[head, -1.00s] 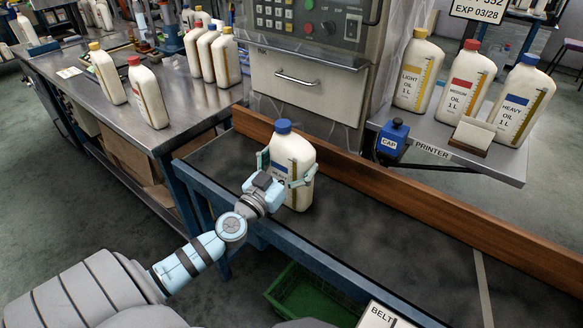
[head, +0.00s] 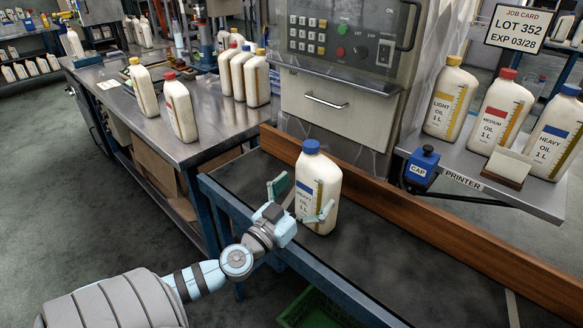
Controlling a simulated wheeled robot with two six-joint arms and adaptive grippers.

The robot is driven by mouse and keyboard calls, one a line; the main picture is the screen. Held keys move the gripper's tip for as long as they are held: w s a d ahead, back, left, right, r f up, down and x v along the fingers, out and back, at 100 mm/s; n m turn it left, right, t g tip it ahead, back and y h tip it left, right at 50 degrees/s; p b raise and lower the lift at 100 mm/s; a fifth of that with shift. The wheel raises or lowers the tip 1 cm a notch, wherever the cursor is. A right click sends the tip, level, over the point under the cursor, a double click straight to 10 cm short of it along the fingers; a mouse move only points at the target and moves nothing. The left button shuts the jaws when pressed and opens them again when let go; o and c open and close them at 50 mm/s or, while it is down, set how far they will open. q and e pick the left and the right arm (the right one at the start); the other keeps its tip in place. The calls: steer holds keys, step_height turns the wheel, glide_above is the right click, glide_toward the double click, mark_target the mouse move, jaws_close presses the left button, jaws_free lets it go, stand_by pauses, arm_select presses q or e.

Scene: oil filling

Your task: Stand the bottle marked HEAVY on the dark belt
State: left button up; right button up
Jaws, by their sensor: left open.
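A white bottle with a blue cap and a HEAVY OIL label (head: 322,190) stands upright on the dark belt (head: 378,245), near its left end. My left gripper (head: 302,202) is open at the bottle's left front side. One finger is left of the bottle and the other is in front of its lower body. I cannot tell whether a finger touches it. My right gripper is not in view.
A brown wooden rail (head: 430,230) runs along the belt's back edge. Several bottles stand on the steel table (head: 205,145). The belt right of the bottle is clear.

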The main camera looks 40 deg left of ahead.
arm_select(q)
steer(key=s+f, duration=0.1)
steer(key=s, duration=0.6)
steer(key=shift+s+d+b, duration=0.35)
steer(key=shift+b, duration=0.05)
